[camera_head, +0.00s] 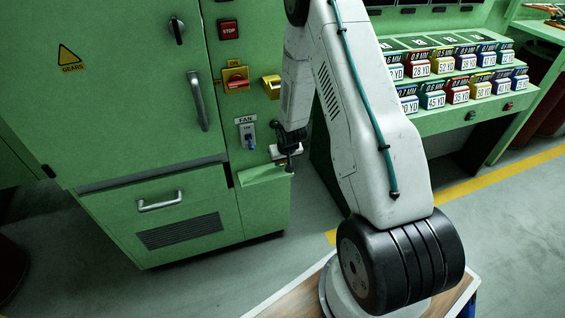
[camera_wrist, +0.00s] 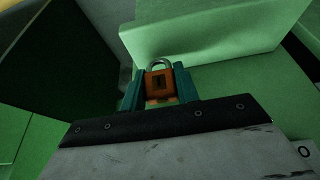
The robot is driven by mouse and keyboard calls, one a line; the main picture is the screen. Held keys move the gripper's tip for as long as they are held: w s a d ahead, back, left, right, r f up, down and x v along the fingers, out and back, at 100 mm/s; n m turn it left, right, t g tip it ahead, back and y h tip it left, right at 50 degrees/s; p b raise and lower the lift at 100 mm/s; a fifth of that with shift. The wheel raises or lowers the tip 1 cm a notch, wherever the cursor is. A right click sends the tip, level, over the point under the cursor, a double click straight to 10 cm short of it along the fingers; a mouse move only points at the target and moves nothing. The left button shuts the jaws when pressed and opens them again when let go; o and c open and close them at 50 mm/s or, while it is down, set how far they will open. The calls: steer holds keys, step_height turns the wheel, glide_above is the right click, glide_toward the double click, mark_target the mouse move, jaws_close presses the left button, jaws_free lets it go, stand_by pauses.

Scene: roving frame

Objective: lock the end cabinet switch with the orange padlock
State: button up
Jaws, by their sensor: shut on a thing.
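My gripper (camera_head: 289,158) is low beside the green end cabinet (camera_head: 160,125), just above its small ledge (camera_head: 262,176). In the wrist view its teal fingers (camera_wrist: 159,88) are shut on the orange padlock (camera_wrist: 161,83). The padlock's grey shackle (camera_wrist: 160,62) points away from the gripper; I cannot tell whether it is open. The padlock cannot be made out in the head view. The red and yellow switch (camera_head: 236,80) is on the cabinet's narrow front panel, above and left of my gripper.
A fan switch (camera_head: 248,134), red stop plate (camera_head: 229,30) and yellow fitting (camera_head: 272,86) share the panel. A long door handle (camera_head: 197,101) juts out left of it. A green bench (camera_head: 455,115) with rows of numbered coloured blocks stands right. Grey floor is clear in front.

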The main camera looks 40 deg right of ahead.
steer(key=shift+r, duration=2.05)
steer(key=shift+d, duration=0.1)
